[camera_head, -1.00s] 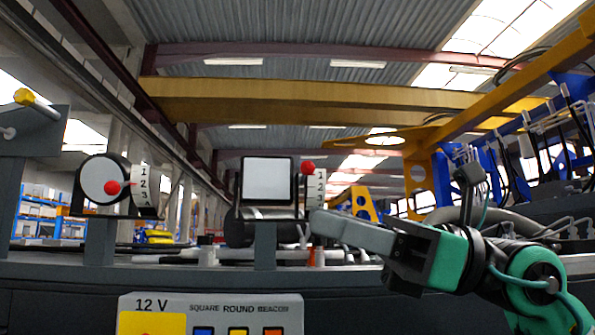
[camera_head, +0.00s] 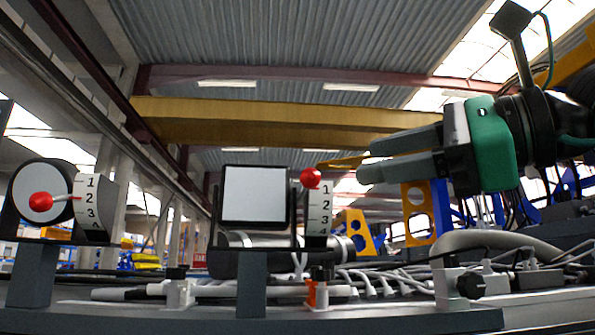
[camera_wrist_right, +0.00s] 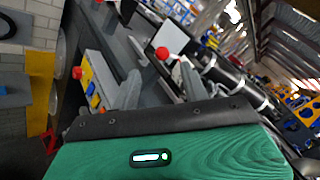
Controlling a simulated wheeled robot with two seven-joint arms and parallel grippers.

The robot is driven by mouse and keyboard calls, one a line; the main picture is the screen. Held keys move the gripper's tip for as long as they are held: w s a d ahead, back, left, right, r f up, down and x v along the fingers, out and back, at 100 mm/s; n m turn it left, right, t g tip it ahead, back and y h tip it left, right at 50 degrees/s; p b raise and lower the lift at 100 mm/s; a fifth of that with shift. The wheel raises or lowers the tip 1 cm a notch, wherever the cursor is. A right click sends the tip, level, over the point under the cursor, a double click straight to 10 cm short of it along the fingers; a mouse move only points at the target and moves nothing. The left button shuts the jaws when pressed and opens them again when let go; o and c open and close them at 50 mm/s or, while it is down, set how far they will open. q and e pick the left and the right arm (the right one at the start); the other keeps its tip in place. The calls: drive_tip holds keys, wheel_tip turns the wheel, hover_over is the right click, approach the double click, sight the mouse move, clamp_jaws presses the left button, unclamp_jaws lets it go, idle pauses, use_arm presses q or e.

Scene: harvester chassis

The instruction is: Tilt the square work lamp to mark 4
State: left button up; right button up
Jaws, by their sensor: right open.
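The square work lamp (camera_head: 254,195) has a pale face in a dark frame and stands on a grey post. Its red knob (camera_head: 311,178) is at the top of a white scale plate (camera_head: 319,212), near mark 1. In the right wrist view the red knob (camera_wrist_right: 162,53) appears just beyond the fingers. My left gripper is not in view.
A round lamp (camera_head: 26,190) with its own red knob (camera_head: 41,202) and number scale (camera_head: 90,203) stands at the left. Cables and pipes (camera_head: 390,283) run along the chassis below. The right wrist view shows a control panel (camera_wrist_right: 103,82) at left.

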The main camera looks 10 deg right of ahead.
sight(301, 180)
drive_tip(key=p+x, duration=0.2)
drive_tip(key=x, duration=0.3)
drive_tip(key=p+x, duration=0.2)
drive_tip(key=x, duration=0.3)
drive_tip(key=shift+w, duration=0.55)
drive_tip(key=shift+w+a+p, duration=0.1)
drive_tip(key=shift+a+p, duration=0.2)
drive_tip(key=shift+w+a+f, duration=0.15)
drive_tip(key=shift+w+a, duration=0.1)
drive_tip(key=shift+w, duration=0.1)
drive_tip(key=shift+s, duration=0.1)
drive_tip(key=c, duration=0.8)
clamp_jaws()
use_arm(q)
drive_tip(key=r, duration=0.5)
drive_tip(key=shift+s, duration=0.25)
